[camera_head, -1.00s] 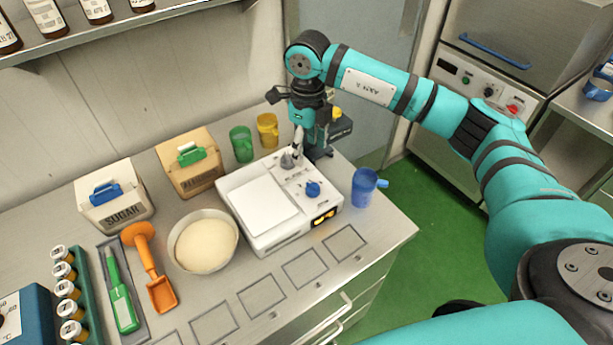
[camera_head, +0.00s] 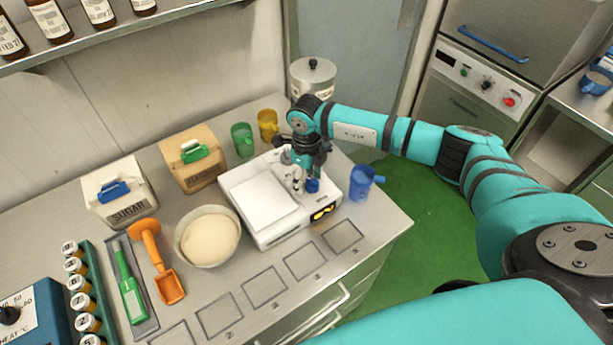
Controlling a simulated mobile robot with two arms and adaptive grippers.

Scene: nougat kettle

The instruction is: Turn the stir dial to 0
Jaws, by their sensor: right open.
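A white bench device (camera_head: 258,196) with a flat square top stands on the steel counter. A blue dial (camera_head: 313,186) sits on its control panel, to the right of the flat top. In the earlier frame a grey dial shows farther back on the same panel; now my gripper mostly hides that part. The dial labels are too small to read, so I cannot tell which is the stir dial. My right gripper (camera_head: 303,182) is open and points down over the panel, its fingers close to the blue dial. I cannot tell whether they touch it. My left gripper is out of view.
A blue cup (camera_head: 362,183) stands right of the device. Green (camera_head: 242,139) and yellow (camera_head: 268,125) cups stand behind it. A bowl of pale dough (camera_head: 208,238) is at its left. A lidded metal pot (camera_head: 313,76) is behind my arm. Marked squares in front are empty.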

